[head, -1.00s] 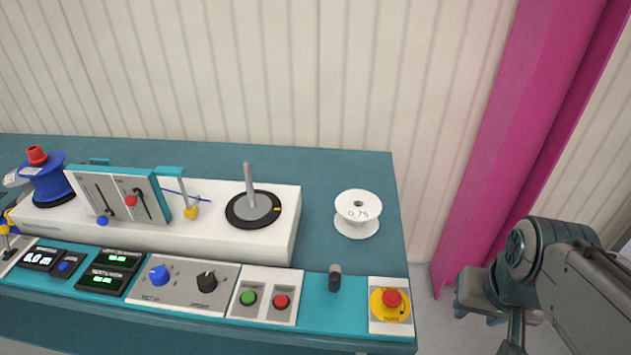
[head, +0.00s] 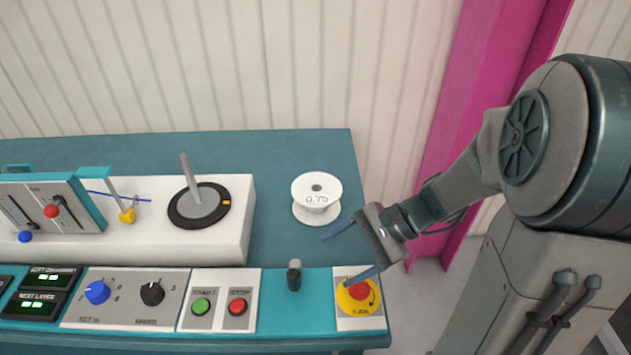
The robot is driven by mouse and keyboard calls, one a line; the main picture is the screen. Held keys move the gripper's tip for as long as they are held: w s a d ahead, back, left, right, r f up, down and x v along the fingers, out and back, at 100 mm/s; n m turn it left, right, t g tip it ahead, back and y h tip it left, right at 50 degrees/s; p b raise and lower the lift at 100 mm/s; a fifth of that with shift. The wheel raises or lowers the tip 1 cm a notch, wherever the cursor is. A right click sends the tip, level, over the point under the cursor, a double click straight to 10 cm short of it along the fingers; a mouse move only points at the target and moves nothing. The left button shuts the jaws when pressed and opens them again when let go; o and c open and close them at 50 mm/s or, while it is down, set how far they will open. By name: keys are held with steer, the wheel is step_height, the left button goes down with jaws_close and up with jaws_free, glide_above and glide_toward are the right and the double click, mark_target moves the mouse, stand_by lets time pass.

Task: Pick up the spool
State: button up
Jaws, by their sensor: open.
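The white spool (head: 316,203), marked 0.75, stands upright on the teal table, right of the white machine block. My gripper (head: 341,256) reaches in from the right, with its two blue-grey fingers spread wide and nothing between them. The far finger points toward the lower right of the spool, close to its lower flange; I cannot tell whether it touches. The near finger shows in front of the emergency stop panel.
A red emergency stop (head: 359,289) on a yellow disc sits below the gripper. A small dark toggle (head: 294,276) stands nearby. The white block carries a black disc with a grey spindle (head: 192,183). The teal table (head: 305,151) is clear behind the spool.

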mark_target(323, 197)
steer(key=w+f+m+t+y, duration=0.1)
steer(key=w+m, duration=0.1)
steer(key=w+d+f+m+t+y+b, duration=0.1)
steer(key=w+m, duration=0.1)
steer(key=w, duration=0.1)
steer(key=w+f+m+t+y, duration=0.1)
steer(key=w+m+t+y, duration=0.1)
steer(key=shift+w+d+f, duration=0.15)
steer(key=shift+d, duration=0.1)
steer(key=w+d+f+m+t, duration=0.1)
steer(key=w+d+m+t, duration=0.1)
steer(key=w+d+f+m+t+b, duration=0.1)
steer(key=w+d+m+t, duration=0.1)
steer(key=m+t, duration=0.1)
steer(key=w+d+f+m+t, duration=0.2)
steer(key=w+m, duration=0.1)
steer(key=shift+t+b, duration=0.3)
steer(key=shift+b, duration=0.1)
steer(key=shift+w, duration=0.3)
steer(key=x, duration=1.3)
steer(key=shift+a+r+p, duration=0.1)
steer(key=shift+a+p, duration=0.05)
steer(key=shift+p, duration=0.25)
steer(key=c, duration=1.6)
steer(key=shift+r, duration=0.1)
